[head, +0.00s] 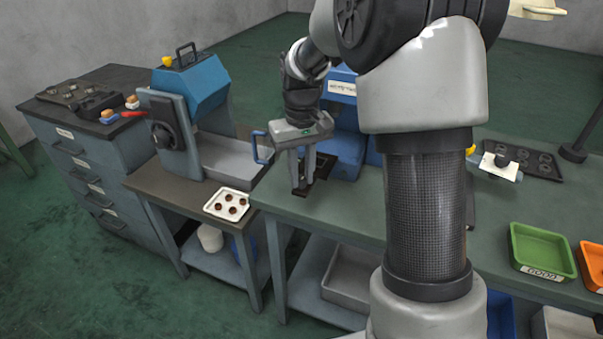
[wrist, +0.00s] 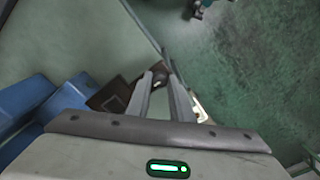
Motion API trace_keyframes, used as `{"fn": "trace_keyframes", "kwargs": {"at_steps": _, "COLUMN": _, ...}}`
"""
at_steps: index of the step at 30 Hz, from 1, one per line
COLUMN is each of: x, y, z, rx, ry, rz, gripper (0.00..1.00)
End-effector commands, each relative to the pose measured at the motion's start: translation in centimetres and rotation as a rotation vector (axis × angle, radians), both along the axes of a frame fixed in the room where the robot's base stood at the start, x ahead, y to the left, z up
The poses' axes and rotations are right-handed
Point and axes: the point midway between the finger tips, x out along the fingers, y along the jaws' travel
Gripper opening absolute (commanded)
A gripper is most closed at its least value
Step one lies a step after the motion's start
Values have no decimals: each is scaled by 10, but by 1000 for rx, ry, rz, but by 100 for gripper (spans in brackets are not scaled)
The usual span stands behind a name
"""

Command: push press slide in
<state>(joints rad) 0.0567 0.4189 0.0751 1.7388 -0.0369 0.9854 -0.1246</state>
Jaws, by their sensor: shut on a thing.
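The blue press (head: 342,112) stands on the green bench, partly hidden behind my arm. Its dark slide (head: 326,168) sticks out at the front, low on the bench top; it also shows as a dark brown plate in the wrist view (wrist: 108,95). My gripper (head: 301,190) points down at the slide's front end. In the wrist view my gripper (wrist: 161,74) is shut on a small knob (wrist: 159,80) at the slide's outer end. The fingers hide most of the knob. How far the slide sits inside the press is hard to tell.
A blue-grey machine with a metal trough (head: 235,160) stands left of the press. A white tray of small dark parts (head: 228,205) lies near the bench's left edge. A green bin (head: 541,250) and an orange bin (head: 592,264) stand at the right.

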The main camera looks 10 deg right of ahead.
Motion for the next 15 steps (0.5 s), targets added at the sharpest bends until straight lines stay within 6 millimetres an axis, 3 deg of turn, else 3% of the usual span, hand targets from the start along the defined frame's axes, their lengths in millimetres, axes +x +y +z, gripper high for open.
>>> {"fn": "trace_keyframes", "kwargs": {"at_steps": 5, "x": 5, "y": -3, "z": 2, "rx": 0, "ry": 0, "rz": -1, "gripper": 0}}
{"fn": "trace_keyframes", "kwargs": {"at_steps": 15, "x": 63, "y": -45, "z": 4, "rx": 0, "ry": -2, "rz": -2, "gripper": 0}}
